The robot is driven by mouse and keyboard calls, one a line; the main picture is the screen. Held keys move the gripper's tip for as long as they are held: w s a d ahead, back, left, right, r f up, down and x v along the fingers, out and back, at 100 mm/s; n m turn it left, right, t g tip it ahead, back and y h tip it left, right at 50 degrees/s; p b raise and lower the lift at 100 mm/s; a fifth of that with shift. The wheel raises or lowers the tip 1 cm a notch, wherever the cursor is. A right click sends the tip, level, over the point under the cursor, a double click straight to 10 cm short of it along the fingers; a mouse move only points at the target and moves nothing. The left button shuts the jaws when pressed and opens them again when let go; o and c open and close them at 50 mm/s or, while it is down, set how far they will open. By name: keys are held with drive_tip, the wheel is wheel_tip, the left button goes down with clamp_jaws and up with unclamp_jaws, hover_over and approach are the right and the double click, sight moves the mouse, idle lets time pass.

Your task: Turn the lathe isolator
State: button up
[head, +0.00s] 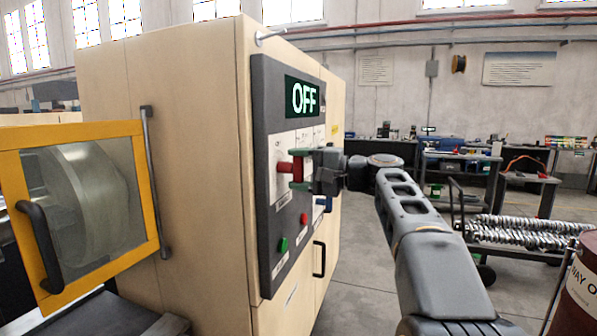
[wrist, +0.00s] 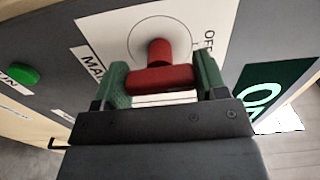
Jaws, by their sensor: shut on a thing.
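The lathe isolator is a red handle (head: 285,168) on a white plate on the dark control panel. In the wrist view the red handle (wrist: 160,78) has a round stem and a crossbar. My gripper (head: 299,168) is shut on the crossbar, with one green-padded finger at each end of it in the wrist view (wrist: 162,76). The plate (wrist: 110,38) carries a printed circle around the stem and partly hidden lettering. The display (head: 303,97) at the top of the panel reads OFF. It is cut off in the wrist view.
Below the isolator are a red button (head: 304,218) and a green button (head: 283,244). A yellow-framed lathe door (head: 152,190) with a handle is at left. Floor between is open.

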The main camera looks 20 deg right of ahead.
drive_tip(key=o, duration=0.9)
drive_tip(key=shift+o, duration=0.2)
drive_tip(key=v, duration=1.3)
drive_tip(key=shift+s+d, duration=0.3)
